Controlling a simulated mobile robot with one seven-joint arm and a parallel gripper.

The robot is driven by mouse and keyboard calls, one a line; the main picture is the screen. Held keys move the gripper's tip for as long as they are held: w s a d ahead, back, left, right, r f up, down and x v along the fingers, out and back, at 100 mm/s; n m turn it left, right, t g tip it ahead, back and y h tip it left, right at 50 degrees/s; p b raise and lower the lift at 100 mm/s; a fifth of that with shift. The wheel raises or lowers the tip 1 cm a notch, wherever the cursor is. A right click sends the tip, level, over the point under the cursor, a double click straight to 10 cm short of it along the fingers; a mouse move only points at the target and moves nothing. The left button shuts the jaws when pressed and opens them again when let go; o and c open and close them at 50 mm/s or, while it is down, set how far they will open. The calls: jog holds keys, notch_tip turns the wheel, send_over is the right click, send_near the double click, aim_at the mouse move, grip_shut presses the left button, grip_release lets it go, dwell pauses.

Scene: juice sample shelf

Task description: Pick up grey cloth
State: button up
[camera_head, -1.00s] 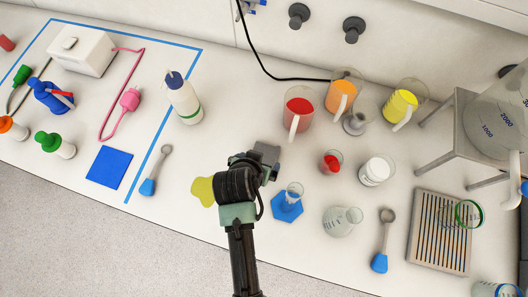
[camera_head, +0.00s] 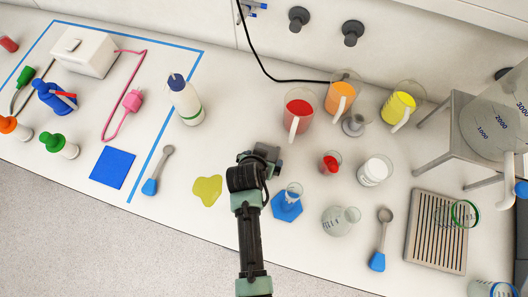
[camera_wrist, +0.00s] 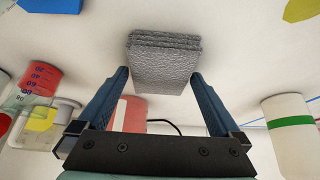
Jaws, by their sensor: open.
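The grey cloth (camera_wrist: 163,68) is a folded, textured stack lying on the white bench, at the upper middle of the wrist view. My gripper (camera_wrist: 160,76) is open, with its two blue-grey fingers apart. In the picture the fingertips reach either side of the cloth's near end; contact cannot be told. In the head view my gripper (camera_head: 262,165) is above the middle of the bench and hides most of the cloth.
A yellow spill (camera_head: 207,190) lies left of my gripper, and a flask on a blue hexagon (camera_head: 287,207) stands close at right. Red (camera_head: 298,110), orange (camera_head: 340,97) and yellow (camera_head: 400,104) jugs stand behind. A white bottle (camera_head: 185,101) is at back left.

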jog(key=shift+f, duration=0.25)
dwell(0.3)
jog(key=c, duration=1)
jog(key=shift+r, duration=0.15)
notch_tip(320, 180, up, 10)
jog(key=b, duration=0.1)
jog(key=shift+r, duration=0.15)
jog(key=o, duration=0.6)
jog(key=c, duration=0.4)
